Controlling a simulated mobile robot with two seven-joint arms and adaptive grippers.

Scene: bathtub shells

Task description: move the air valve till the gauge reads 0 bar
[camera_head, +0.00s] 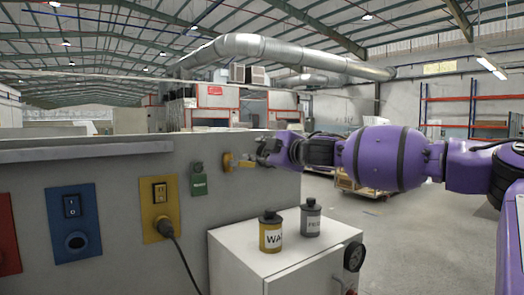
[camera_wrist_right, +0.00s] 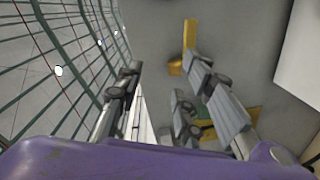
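A yellow fitting with a lever (camera_head: 229,162), which looks like the air valve, sits on the grey panel wall. It also shows in the right wrist view (camera_wrist_right: 188,40), beyond the fingertips. My right gripper (camera_head: 262,154) is at the wall just right of the lever. In the wrist view its fingers (camera_wrist_right: 168,85) stand apart with nothing seen held between them; whether one touches the lever I cannot tell. A round black gauge (camera_head: 354,256) is on the white cabinet's side; its reading is too small to make out. My left gripper is not in view.
A white cabinet (camera_head: 238,257) stands below the valve, carrying a yellow canister (camera_head: 270,234) and a grey canister (camera_head: 311,219). Left of the valve are a green plate (camera_head: 198,182), a yellow socket with a cable (camera_head: 160,205) and a blue switch plate (camera_head: 74,222).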

